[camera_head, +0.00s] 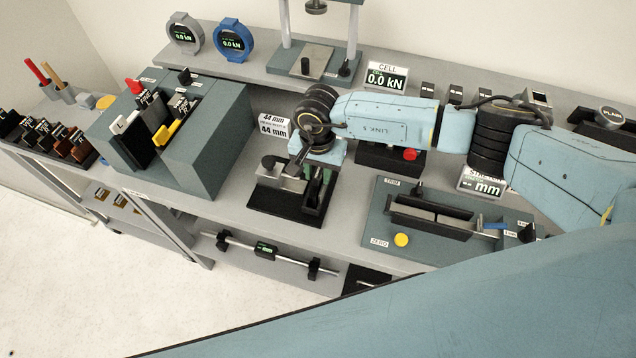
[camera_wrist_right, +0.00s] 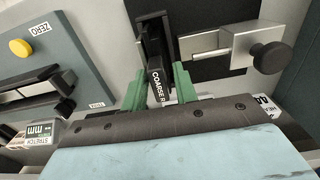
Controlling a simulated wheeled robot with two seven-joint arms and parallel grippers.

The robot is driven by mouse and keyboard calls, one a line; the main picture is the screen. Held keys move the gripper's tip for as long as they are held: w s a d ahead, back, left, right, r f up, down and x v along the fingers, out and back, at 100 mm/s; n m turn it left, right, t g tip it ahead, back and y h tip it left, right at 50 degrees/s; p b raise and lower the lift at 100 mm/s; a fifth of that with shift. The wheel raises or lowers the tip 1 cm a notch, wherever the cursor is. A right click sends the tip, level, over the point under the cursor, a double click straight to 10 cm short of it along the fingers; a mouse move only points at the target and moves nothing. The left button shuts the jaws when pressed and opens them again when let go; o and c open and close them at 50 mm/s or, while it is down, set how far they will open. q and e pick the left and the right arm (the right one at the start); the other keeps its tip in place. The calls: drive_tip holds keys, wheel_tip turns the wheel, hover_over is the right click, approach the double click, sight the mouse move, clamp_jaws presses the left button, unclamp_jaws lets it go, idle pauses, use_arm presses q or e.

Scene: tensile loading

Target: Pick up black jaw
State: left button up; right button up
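A black jaw labelled "COARSE R…" (camera_wrist_right: 156,80) stands in a vise-like fixture with a silver block and a black knob (camera_wrist_right: 270,57). In the head view the fixture (camera_head: 268,198) sits on the bench's front part, and my right gripper (camera_head: 318,178) is over it, pointing down. In the right wrist view the green fingers of my right gripper (camera_wrist_right: 158,88) stand on either side of the jaw's label end, with narrow gaps showing. The gripper looks open around the jaw. The jaw is mostly hidden in the head view. My left gripper is not in view.
Left of the fixture is a grey box (camera_head: 222,150) with open slots. Further left is a rack of several black and brown jaws (camera_head: 45,138). Right is a blue-grey plate (camera_head: 375,222) with a yellow button (camera_head: 401,240). A test frame base (camera_head: 300,66) stands behind.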

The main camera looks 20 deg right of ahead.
clamp_jaws()
drive_tip(key=shift+w+r, duration=0.15)
idle(0.9)
